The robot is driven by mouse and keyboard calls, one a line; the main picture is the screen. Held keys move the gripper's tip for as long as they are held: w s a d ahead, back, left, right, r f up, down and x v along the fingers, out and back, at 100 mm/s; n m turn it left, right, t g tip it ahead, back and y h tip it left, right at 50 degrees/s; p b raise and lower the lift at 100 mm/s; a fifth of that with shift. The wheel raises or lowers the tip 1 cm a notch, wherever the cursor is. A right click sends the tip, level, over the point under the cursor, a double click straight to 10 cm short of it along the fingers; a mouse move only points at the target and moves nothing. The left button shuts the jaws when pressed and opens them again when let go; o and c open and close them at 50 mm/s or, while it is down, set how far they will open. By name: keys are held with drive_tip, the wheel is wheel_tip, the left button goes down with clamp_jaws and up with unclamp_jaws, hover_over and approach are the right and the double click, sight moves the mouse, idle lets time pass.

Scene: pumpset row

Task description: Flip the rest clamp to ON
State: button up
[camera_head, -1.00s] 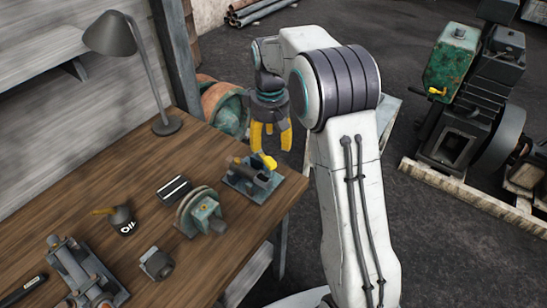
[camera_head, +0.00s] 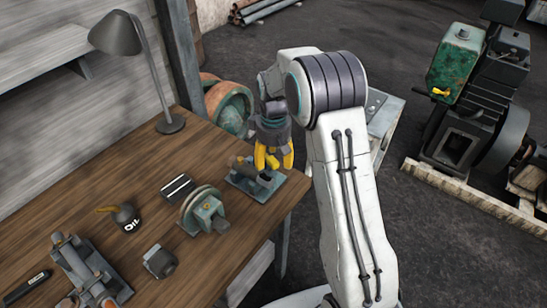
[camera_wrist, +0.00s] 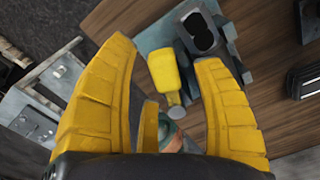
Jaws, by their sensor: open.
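The rest clamp (camera_head: 248,182) is a small grey fixture on a teal base plate at the near right corner of the wooden bench. A yellow lever (camera_wrist: 163,70) on a round metal pin lies between my fingers in that view, with gaps on both sides. In the head view the fingers mostly hide the lever.
A pulley unit (camera_head: 203,211), a black block (camera_head: 177,187), an oil can (camera_head: 127,217), a small grey block (camera_head: 159,262) and a vise (camera_head: 88,270) stand on the bench. A lamp (camera_head: 168,122) stands behind. A metal stand (camera_head: 383,115) is beyond my arm.

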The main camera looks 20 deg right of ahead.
drive_tip(key=shift+o, duration=0.2)
clamp_jaws()
idle(0.3)
drive_tip(key=shift+s, duration=0.1)
drive_tip(key=m, duration=0.1)
drive_tip(key=a+m+b, duration=0.1)
drive_tip(key=shift+s+a+m, duration=0.1)
drive_tip(key=shift+s+m, duration=0.05)
drive_tip(key=shift+m, duration=0.25)
drive_tip(key=a+m, duration=0.1)
drive_tip(key=m, duration=0.1)
drive_tip(key=shift+a+m, duration=0.1)
drive_tip(key=shift+m, duration=0.2)
drive_tip(key=m, duration=0.1)
drive_tip(key=a+m, duration=0.1)
drive_tip(key=m, duration=0.1)
drive_tip(key=a+m, duration=0.1)
drive_tip(key=m, duration=0.1)
drive_tip(key=shift+w+f, duration=0.1)
drive_tip(key=shift+w, duration=0.15)
drive_tip(key=shift+a+m, duration=0.1)
drive_tip(key=shift+m, duration=0.2)
